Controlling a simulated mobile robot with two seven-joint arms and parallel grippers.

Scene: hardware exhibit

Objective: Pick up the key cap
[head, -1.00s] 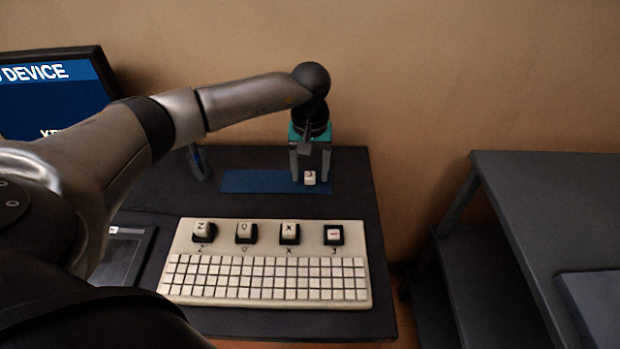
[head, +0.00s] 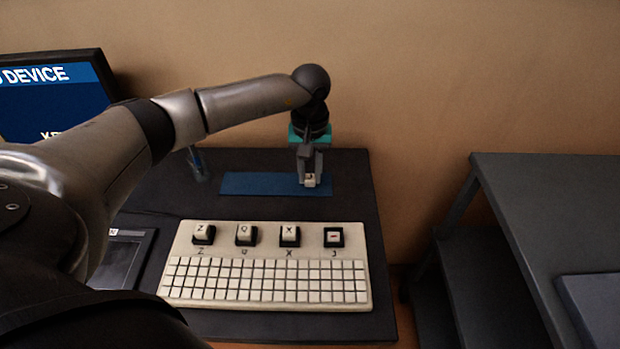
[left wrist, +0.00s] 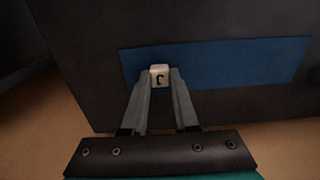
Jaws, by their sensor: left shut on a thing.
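The white key cap (head: 310,181) marked with a dark J-like letter is at the right end of the blue mat (head: 250,183). My left gripper (head: 310,178) points down from above and its fingers are shut on the key cap. In the left wrist view the key cap (left wrist: 159,76) sits between the two fingertips (left wrist: 160,80), over the blue mat (left wrist: 230,62). I cannot tell whether the cap still touches the mat. My right gripper is not in view.
A monitor (head: 50,95) stands at the left. A grey table (head: 550,210) stands at the right, beyond a gap.

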